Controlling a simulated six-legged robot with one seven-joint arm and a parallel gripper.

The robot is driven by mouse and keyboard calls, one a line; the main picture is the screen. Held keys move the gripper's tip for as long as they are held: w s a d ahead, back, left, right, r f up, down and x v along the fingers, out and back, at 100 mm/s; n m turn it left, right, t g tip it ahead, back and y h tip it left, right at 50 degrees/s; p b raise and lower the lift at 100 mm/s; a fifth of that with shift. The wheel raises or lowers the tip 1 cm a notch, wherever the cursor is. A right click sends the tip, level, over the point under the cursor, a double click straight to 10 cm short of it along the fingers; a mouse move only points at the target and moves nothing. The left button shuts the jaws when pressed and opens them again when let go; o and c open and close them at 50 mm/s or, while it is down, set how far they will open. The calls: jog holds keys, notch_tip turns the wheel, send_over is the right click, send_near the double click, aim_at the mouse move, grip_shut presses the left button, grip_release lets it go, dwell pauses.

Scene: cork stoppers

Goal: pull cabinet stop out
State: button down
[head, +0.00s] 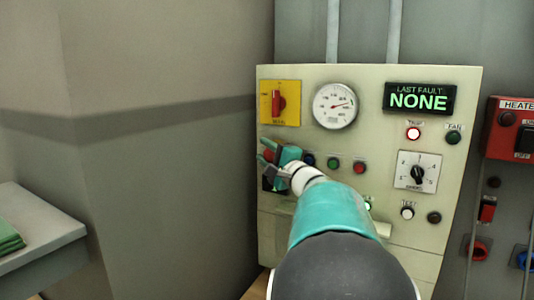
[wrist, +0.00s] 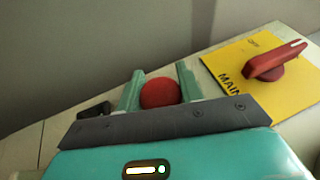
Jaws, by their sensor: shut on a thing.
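The cabinet stop is a round red knob (wrist: 160,92) on the cream cabinet (head: 350,82). In the wrist view it sits between the two green fingers of my gripper (wrist: 160,88), which are shut on it from both sides. In the head view my gripper (head: 270,156) is at the left side of the cabinet face, below the yellow main switch plate. Only a bit of red shows there; the gripper covers most of the knob. How far the knob stands out cannot be told.
The red main switch (head: 278,103) is close above my gripper. A gauge (head: 335,106), a display reading NONE (head: 419,98), a dial (head: 417,173) and several small buttons and lamps lie to the right. A shelf with green cloth (head: 8,240) is at far left.

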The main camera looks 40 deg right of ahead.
jog(key=c, duration=0.9)
grip_release()
jog(key=shift+s+a, duration=0.15)
jog(key=shift+a, duration=0.1)
jog(key=shift+d, duration=0.15)
jog(key=v, duration=1.3)
jog(key=shift+s, duration=0.2)
jog(key=shift+f, duration=0.15)
